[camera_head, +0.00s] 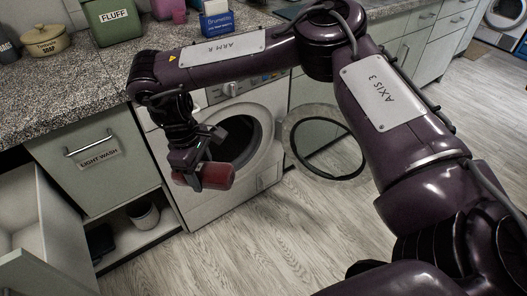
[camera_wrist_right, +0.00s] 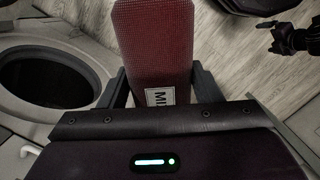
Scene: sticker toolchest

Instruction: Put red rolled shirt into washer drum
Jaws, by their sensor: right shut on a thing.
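The red rolled shirt (camera_head: 212,176) is a dark red roll in my right gripper (camera_head: 190,168), held in the air in front of the washer (camera_head: 205,209). In the right wrist view the shirt (camera_wrist_right: 158,45) sits between both fingers and bears a white label. The gripper is shut on it. The washer drum (camera_head: 238,137) is a dark round opening behind and right of the shirt; its door (camera_head: 288,143) stands open to the right. The drum also shows at left in the wrist view (camera_wrist_right: 50,82); the shirt is outside it. A dark gripper-like part, perhaps my left gripper (camera_wrist_right: 272,36), shows at upper right there; its state is unclear.
The counter (camera_head: 75,82) above holds a soap pot (camera_head: 46,40), a green "Fluff" box (camera_head: 112,22) and a blue-white box (camera_head: 216,19). The floor (camera_head: 240,235) in front is clear.

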